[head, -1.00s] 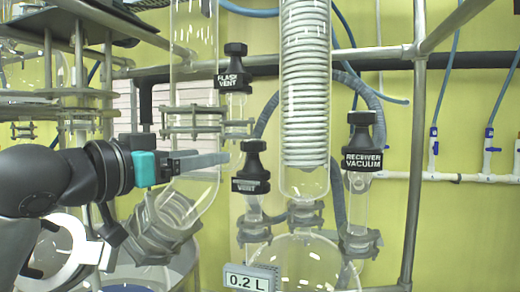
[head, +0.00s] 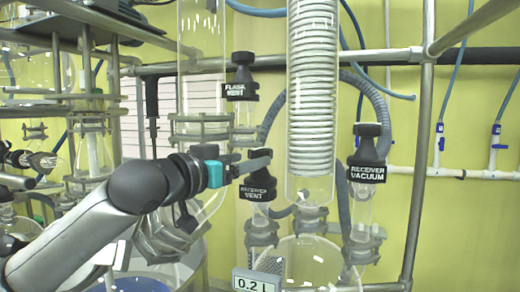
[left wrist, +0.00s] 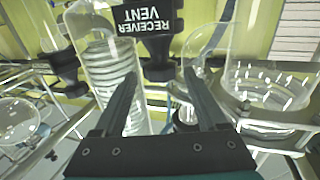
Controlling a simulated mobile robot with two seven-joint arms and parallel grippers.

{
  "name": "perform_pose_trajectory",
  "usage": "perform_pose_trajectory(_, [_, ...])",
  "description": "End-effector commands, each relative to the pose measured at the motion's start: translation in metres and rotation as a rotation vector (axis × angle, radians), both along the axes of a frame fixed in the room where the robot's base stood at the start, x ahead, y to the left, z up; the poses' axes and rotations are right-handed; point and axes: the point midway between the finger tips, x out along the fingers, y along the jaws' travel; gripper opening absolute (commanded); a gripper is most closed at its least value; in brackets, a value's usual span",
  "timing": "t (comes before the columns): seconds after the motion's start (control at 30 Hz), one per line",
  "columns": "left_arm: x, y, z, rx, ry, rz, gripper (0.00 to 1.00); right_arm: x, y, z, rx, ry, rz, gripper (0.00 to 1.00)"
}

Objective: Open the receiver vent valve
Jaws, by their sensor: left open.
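The receiver vent valve (head: 258,187) has a black knob with a white-lettered label and stands on a glass neck left of the coiled condenser. My left gripper (head: 262,160) reaches in from the left, with its fingers at the height of the knob's top and partly covering it. In the left wrist view, the open left gripper (left wrist: 159,76) points at the valve, whose upside-down label (left wrist: 148,17) shows at the top. The black knob (left wrist: 158,62) appears between the fingertips; whether they touch it is unclear. My right gripper is not in view.
The flask vent valve (head: 241,80) is above and left of it, and the receiver vacuum valve (head: 367,160) to the right. The glass condenser (head: 311,100) stands close on the right. A metal frame post (head: 419,170) rises farther right.

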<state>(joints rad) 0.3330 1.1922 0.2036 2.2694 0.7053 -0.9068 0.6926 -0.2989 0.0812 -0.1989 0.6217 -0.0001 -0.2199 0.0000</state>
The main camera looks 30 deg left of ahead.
Motion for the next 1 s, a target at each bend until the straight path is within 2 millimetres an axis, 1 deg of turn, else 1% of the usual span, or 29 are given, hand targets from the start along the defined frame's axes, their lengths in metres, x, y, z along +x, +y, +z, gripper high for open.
perform_pose_trajectory(0.03, [0.005, 0.000, 0.003, -0.003, -0.002, 0.000, 0.74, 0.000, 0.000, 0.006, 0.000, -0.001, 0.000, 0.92])
perform_pose_trajectory(0.2, [0.023, -0.001, 0.003, -0.004, -0.001, -0.001, 0.74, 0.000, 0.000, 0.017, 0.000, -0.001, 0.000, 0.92])
perform_pose_trajectory(0.4, [0.042, -0.002, 0.002, -0.003, -0.002, 0.000, 0.74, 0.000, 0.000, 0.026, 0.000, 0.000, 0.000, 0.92])
perform_pose_trajectory(0.5, [0.048, -0.003, 0.001, -0.003, -0.001, -0.001, 0.74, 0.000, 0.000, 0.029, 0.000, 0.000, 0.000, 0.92])
perform_pose_trajectory(0.63, [0.051, -0.003, 0.001, -0.001, -0.001, -0.001, 0.74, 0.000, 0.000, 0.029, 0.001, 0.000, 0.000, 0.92])
perform_pose_trajectory(0.87, [0.052, -0.003, 0.000, 0.000, 0.000, -0.001, 0.74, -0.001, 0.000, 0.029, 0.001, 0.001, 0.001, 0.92])
perform_pose_trajectory(0.9, [0.052, -0.003, 0.000, 0.000, 0.000, -0.001, 0.73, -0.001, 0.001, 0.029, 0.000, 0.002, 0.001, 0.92])
perform_pose_trajectory(1.0, [0.052, -0.003, 0.000, 0.000, 0.000, -0.001, 0.62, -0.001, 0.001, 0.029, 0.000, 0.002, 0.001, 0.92])
